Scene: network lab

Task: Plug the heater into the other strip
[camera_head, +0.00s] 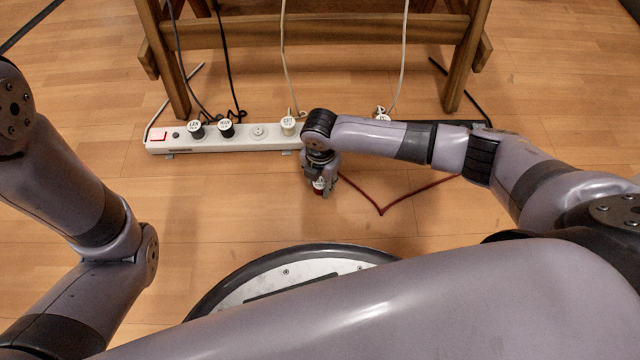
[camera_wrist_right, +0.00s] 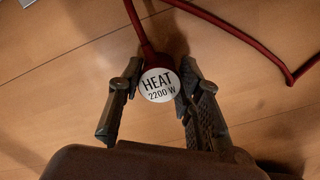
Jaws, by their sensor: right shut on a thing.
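The heater plug (camera_wrist_right: 158,86) is red with a white round cap reading "HEAT 2200 W". My right gripper (camera_head: 320,188) is shut on it, one finger on each side in the right wrist view (camera_wrist_right: 161,78). The plug is in front of the white power strip (camera_head: 200,143), clear of its sockets; its height above the floor is hard to tell. The white strip carries two black plugs, one bare socket (camera_head: 258,131) and a cream plug at its right. A dark strip (camera_head: 476,125) on the right is mostly hidden behind my right arm. My left gripper is out of view.
The heater's red cord (camera_head: 381,212) lies in a bend on the floor to the right. A wooden stand (camera_head: 330,32) rises behind the strips, with black and white cords hanging down. A white plug (camera_head: 382,115) shows behind my right arm. The floor in front is clear.

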